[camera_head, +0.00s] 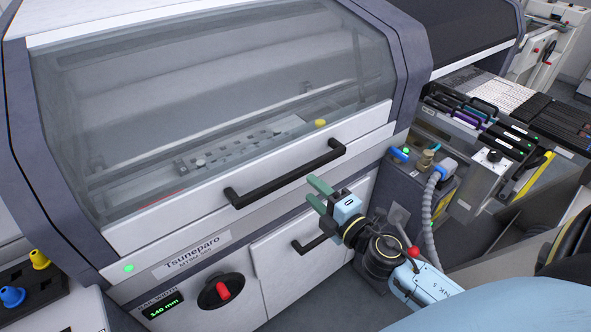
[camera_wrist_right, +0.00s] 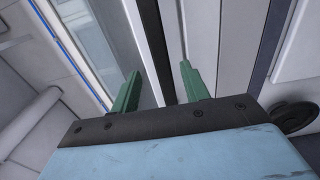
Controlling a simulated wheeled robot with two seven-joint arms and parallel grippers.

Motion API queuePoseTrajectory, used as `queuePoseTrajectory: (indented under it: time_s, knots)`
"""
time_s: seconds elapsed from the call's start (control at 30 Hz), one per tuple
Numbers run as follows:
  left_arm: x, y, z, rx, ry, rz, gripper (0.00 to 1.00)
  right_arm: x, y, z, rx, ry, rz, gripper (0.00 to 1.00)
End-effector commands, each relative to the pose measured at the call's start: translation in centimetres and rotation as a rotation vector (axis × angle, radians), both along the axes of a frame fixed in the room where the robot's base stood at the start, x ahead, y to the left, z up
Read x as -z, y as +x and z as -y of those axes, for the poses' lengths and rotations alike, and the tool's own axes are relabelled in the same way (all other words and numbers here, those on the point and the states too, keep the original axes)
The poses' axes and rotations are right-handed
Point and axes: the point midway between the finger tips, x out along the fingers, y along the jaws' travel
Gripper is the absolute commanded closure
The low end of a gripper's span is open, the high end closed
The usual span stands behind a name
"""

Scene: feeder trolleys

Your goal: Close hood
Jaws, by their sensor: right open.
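The hood of the machine is a large clear window (camera_head: 220,90) over a white front panel (camera_head: 160,215) with a long black handle (camera_head: 285,178). The hood is down, with its panel's lower edge close along the machine front; I cannot tell whether a small gap is left. My right gripper (camera_head: 314,195) has green fingers and is open and empty, just below and right of the handle, apart from it in the head view. In the wrist view a dark bar (camera_wrist_right: 154,45), probably the handle, runs between the open fingers (camera_wrist_right: 160,86). My left gripper is out of view.
Below the hood are a lower door with a black handle (camera_head: 312,243), a red-and-black rotary switch (camera_head: 222,292) and a green display (camera_head: 162,306). A feeder trolley (camera_head: 489,165) with a grey hose (camera_head: 430,205) stands close to my right arm.

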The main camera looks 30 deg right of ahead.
Motion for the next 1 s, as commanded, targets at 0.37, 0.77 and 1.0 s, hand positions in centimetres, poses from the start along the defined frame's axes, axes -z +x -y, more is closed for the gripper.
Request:
queuePoseTrajectory:
  time_s: [0.37, 0.77, 1.0]
  knots:
    - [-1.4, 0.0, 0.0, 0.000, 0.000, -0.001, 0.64, -0.1, 6.1, -0.5, 0.000, 0.002, 0.000, 0.55]
    - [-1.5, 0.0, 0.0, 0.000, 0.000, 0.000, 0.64, 0.1, 7.6, -0.6, 0.000, 0.002, -0.002, 0.55]
    - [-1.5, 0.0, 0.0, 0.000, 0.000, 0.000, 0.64, 0.1, 7.6, -0.6, 0.000, 0.003, -0.002, 0.70]
